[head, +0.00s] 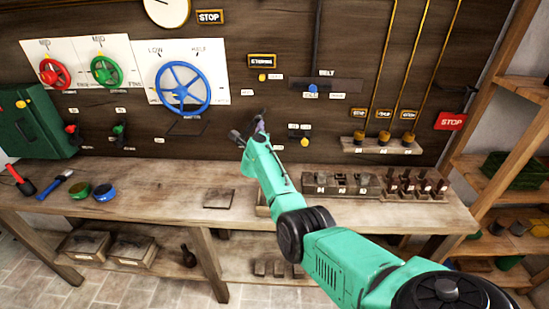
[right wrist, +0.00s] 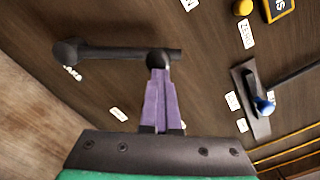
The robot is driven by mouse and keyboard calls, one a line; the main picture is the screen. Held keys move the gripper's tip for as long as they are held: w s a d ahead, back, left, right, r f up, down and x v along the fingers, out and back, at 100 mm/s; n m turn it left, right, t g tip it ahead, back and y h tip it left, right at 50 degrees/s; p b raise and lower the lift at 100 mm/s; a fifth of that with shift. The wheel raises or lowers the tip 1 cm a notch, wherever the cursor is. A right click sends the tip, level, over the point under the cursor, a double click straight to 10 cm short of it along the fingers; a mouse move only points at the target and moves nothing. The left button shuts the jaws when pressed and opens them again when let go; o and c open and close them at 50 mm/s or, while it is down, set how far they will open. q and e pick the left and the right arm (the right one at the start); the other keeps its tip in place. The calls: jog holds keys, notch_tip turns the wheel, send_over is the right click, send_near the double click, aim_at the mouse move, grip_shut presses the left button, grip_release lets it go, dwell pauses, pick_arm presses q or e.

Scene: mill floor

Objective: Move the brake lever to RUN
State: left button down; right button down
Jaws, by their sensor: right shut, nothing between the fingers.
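A dark lever with a rounded black end (right wrist: 70,50) and a straight bar is on the wooden wall panel in the right wrist view; I take it for the brake lever, though its label is too small to read. A dark piece of it shows beside my gripper in the head view (head: 236,135). My right gripper (right wrist: 158,72), with purple fingers, is shut and empty. Its tips overlap a round black part on the bar; I cannot tell whether they touch. In the head view it shows in front of the panel (head: 260,122). My left gripper is out of view.
A blue-knobbed lever (head: 313,88) and a yellow-knobbed lever (head: 305,142) are nearby. A blue handwheel (head: 182,87) is to the left. The bench (head: 150,188) below holds a dark plate (head: 219,198), block racks (head: 342,181) and tools. Shelves stand at right.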

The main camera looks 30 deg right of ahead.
jog(key=shift+w+a+r+n, duration=0.85)
jog(key=shift+a+r+n, duration=0.2)
jog(key=shift+n, duration=0.25)
